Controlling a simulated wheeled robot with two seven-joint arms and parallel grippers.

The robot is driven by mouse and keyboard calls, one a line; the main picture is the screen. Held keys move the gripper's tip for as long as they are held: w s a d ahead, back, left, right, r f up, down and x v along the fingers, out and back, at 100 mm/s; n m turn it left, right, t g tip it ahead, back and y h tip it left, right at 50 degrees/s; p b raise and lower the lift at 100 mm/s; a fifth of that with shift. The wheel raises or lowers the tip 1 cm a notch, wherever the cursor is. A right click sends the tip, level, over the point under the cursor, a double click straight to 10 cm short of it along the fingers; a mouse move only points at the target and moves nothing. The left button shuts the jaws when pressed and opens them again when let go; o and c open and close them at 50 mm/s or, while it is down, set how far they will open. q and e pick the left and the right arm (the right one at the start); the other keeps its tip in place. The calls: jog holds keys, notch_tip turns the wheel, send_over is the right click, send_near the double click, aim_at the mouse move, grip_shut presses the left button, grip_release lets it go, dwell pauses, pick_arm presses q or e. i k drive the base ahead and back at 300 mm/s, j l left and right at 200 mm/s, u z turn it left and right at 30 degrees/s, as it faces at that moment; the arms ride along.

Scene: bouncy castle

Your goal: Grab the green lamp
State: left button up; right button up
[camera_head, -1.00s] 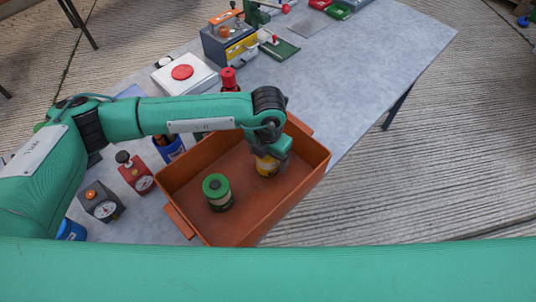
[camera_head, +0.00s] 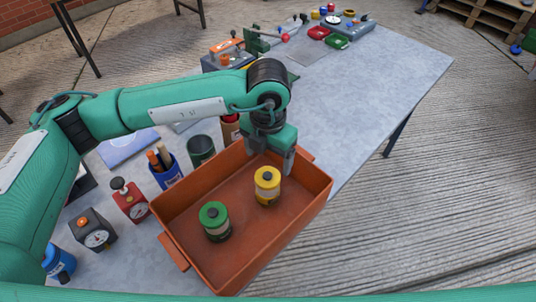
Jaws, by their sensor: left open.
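A green-topped cylinder, which looks like the green lamp (camera_head: 214,221), stands upright in the left part of an orange bin (camera_head: 286,228). A yellow-topped cylinder (camera_head: 267,186) stands upright in the same bin, to its right and farther back. My left gripper (camera_head: 271,162) is open and empty. It points down over the back of the bin, behind the yellow cylinder and apart from the green one. My right gripper is not in view.
Left of the bin are a blue cup (camera_head: 167,172) with tools, a red device with a dial (camera_head: 130,200) and a dark gauge (camera_head: 92,231). A dark green can (camera_head: 201,150) stands behind the bin. The table (camera_head: 375,90) is clear to the right.

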aim_at(219, 229)
jog(key=k, duration=1.5)
